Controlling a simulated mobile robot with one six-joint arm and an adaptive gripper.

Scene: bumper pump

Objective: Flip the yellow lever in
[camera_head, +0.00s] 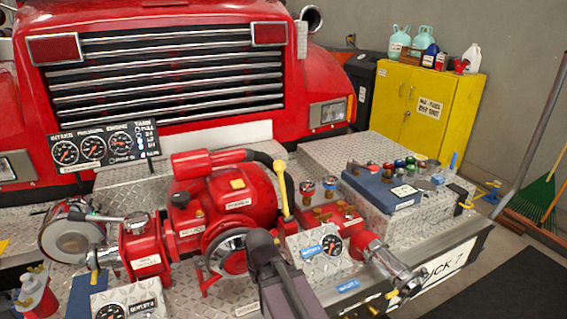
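The yellow lever (281,189) stands nearly upright on the red bumper pump (243,200), at its right side, behind the round gauge panel (318,245). Its rounded top is free, and its lower end meets the red pump body. A dark part of my arm comes up from the bottom edge in front of the pump. Its dark end, which seems to be my gripper (262,246), is below and in front of the lever, apart from it in the picture. No separate fingertips can be made out, so its opening is unclear. Nothing is seen held in it.
A red valve outlet (375,254) with a metal end lies right of the gauge panel. A three-gauge board (103,148) stands at left. The space above the lever looks open.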

